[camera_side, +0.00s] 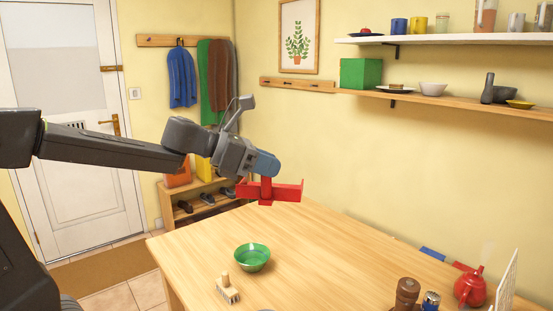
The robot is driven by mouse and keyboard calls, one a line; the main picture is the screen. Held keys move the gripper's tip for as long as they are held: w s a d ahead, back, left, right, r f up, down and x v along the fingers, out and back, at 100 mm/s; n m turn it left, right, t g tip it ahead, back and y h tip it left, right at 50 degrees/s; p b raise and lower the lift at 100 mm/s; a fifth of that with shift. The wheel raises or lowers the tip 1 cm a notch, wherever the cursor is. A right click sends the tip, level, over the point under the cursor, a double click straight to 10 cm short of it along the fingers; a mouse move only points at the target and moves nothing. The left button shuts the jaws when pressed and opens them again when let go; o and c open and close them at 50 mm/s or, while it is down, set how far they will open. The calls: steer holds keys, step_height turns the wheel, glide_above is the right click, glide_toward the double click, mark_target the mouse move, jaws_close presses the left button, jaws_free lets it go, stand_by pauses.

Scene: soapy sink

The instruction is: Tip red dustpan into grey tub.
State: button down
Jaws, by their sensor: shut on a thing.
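The red dustpan (288,191) is in my gripper (264,172), in the air above the far left part of the wooden table. Its broad red part looks roughly level, with a short part hanging below. My gripper is shut on it; the fingertips are mostly hidden by the dustpan and the gripper's own body. I see no grey tub in this view. I cannot tell whether the dustpan holds anything.
A green bowl (252,258) and a pale brush-like block (228,290) stand on the table (330,265). A brown mill (406,294), a blue jar (431,301) and a red teapot (470,287) crowd its right side. The table's middle is clear.

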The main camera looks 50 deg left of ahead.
steer(key=s+d+m+g+h, duration=0.1)
steer(key=s+m+g+h, duration=0.6)
steer(key=s, duration=0.7)
step_height(320, 180, down, 13)
steer(key=g+y, duration=0.1)
steer(key=shift+w, duration=0.45)
steer(key=r, duration=0.3)
steer(key=shift+s, duration=0.25)
